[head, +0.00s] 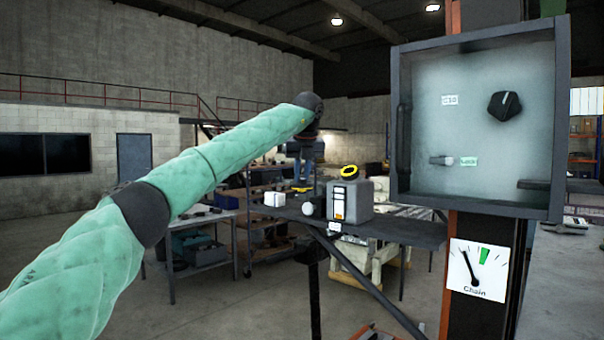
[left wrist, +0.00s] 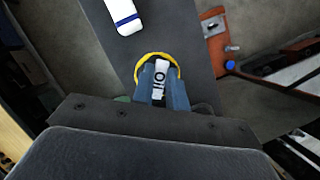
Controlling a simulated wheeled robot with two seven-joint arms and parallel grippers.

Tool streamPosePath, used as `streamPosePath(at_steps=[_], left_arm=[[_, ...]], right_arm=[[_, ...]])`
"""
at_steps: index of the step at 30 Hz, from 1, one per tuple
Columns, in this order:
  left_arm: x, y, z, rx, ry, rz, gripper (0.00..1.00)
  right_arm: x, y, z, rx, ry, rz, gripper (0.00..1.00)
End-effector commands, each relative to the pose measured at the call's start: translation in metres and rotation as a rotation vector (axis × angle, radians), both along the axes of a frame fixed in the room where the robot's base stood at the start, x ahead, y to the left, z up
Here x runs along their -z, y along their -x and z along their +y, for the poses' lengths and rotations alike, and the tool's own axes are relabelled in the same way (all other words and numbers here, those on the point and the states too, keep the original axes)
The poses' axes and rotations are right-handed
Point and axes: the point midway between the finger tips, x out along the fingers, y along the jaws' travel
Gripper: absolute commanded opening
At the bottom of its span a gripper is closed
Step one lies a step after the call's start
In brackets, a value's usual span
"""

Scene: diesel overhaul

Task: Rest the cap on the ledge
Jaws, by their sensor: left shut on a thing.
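My left gripper (head: 303,182) is shut on the cap (head: 302,189), a yellow-rimmed piece. In the left wrist view the blue fingers (left wrist: 163,88) close on its white grip marked "Oil", and its yellow rim (left wrist: 157,55) shows around them. The cap is over the dark ledge (head: 405,232), which also shows below it in the left wrist view (left wrist: 185,25). I cannot tell whether the cap touches the ledge. My right gripper is not in view.
A white piece with a blue stripe (left wrist: 123,15) lies ahead of the cap. An open grey panel box (head: 478,215) and a chain gauge (head: 477,270) are at right.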

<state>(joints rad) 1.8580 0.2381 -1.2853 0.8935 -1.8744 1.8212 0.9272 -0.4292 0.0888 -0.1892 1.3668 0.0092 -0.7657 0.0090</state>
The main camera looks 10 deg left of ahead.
Motion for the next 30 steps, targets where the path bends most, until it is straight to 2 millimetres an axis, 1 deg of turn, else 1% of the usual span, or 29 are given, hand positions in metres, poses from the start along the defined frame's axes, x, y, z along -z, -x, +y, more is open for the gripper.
streamPosePath(at_steps=[30], left_arm=[[0.031, 0.000, 0.000, 0.000, 0.000, 0.000, 0.00]], right_arm=[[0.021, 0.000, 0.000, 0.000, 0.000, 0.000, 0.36]])
